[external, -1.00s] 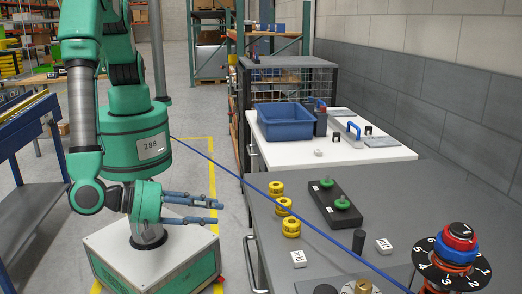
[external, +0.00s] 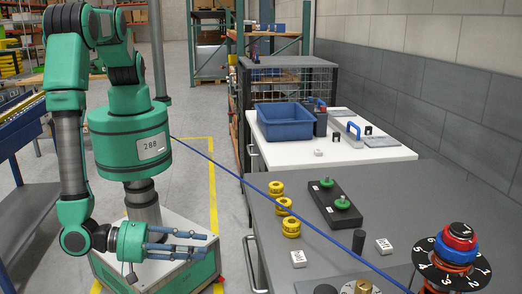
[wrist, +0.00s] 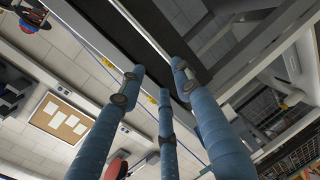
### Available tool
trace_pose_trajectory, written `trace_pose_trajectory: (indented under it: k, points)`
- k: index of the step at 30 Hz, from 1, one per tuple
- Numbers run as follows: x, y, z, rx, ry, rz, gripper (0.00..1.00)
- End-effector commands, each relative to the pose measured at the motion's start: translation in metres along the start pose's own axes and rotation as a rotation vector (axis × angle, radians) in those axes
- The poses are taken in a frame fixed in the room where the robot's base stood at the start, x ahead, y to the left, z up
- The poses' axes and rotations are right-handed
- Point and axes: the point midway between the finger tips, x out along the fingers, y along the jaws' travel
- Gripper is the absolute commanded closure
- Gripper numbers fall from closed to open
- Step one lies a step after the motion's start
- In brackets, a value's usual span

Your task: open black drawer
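The grey workbench (external: 230,200) stands to the right of my gripper, and its dark side faces my arm. A bar handle (external: 250,264) sticks out from that side near the bottom of the external view. My gripper (external: 207,243) points right toward the handle, with a clear gap between them. Its blue fingers are spread and empty. In the wrist view the three fingers of my gripper (wrist: 158,80) are apart, and a dark panel (wrist: 95,20) with a pale bar (wrist: 145,30) lies beyond them. I cannot tell which drawer front this is.
Yellow rings (external: 290,227), a black block with green knobs (external: 333,205) and a numbered dial (external: 451,268) sit on the benchtop. A blue cable (external: 230,172) crosses above it. A white table with a blue bin (external: 285,130) stands behind. The floor between gripper and bench is clear.

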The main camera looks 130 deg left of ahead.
Motion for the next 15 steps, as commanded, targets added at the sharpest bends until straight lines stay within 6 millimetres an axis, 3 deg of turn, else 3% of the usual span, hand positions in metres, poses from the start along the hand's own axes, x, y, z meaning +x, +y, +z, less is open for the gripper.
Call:
trace_pose_trajectory:
  k: [8,15]
  points:
    - [0.024,-0.001,-0.001,-0.001,0.003,0.000,0.67]
    - [0.060,-0.001,-0.001,0.000,0.003,0.000,0.67]
